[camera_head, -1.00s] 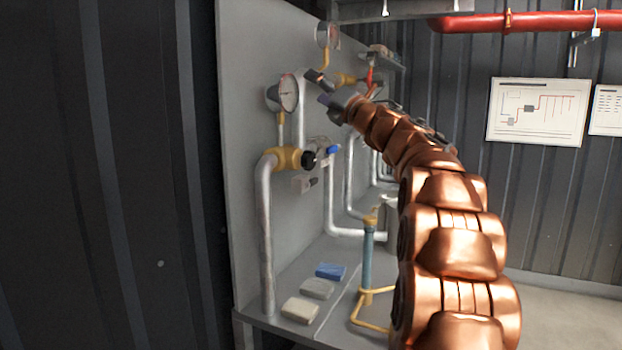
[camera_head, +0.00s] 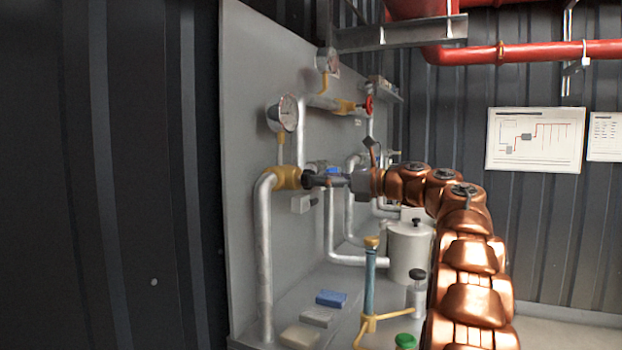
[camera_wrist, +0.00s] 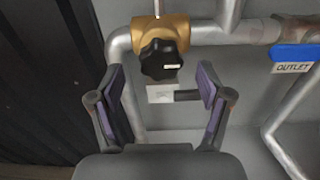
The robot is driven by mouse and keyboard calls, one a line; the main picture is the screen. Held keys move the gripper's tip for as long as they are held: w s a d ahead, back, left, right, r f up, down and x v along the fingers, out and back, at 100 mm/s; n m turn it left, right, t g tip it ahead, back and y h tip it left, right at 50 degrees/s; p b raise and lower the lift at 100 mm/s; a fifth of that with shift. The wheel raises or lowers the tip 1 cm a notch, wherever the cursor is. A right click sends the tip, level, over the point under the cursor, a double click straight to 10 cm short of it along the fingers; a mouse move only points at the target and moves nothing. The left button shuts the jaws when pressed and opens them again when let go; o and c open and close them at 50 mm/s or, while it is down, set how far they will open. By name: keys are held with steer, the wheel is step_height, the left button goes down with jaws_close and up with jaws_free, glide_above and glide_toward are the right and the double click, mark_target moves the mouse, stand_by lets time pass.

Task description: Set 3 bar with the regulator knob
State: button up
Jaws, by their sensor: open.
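The regulator is a brass body (camera_head: 286,178) on the grey pipe, with a black knob (camera_wrist: 160,59) facing my gripper in the wrist view. A short white mark shows on the knob's face. My gripper (camera_head: 318,181) is at the knob in the head view and hides most of it. In the wrist view my gripper (camera_wrist: 160,86) is open, with its two purple-padded fingers apart; the knob lies just beyond the tips, roughly centred between them. A pressure gauge (camera_head: 288,113) stands above the regulator; its reading is too small to tell.
A blue OUTLET handle (camera_wrist: 296,54) is right of the knob. A second gauge (camera_head: 327,62) and a red handwheel (camera_head: 368,106) are higher up.

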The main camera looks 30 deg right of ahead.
mark_target(304, 179)
steer(key=shift+x, duration=1.95)
steer(key=c, duration=1.2)
steer(key=shift+d+m+p, duration=0.1)
steer(key=shift+m+p, duration=0.3)
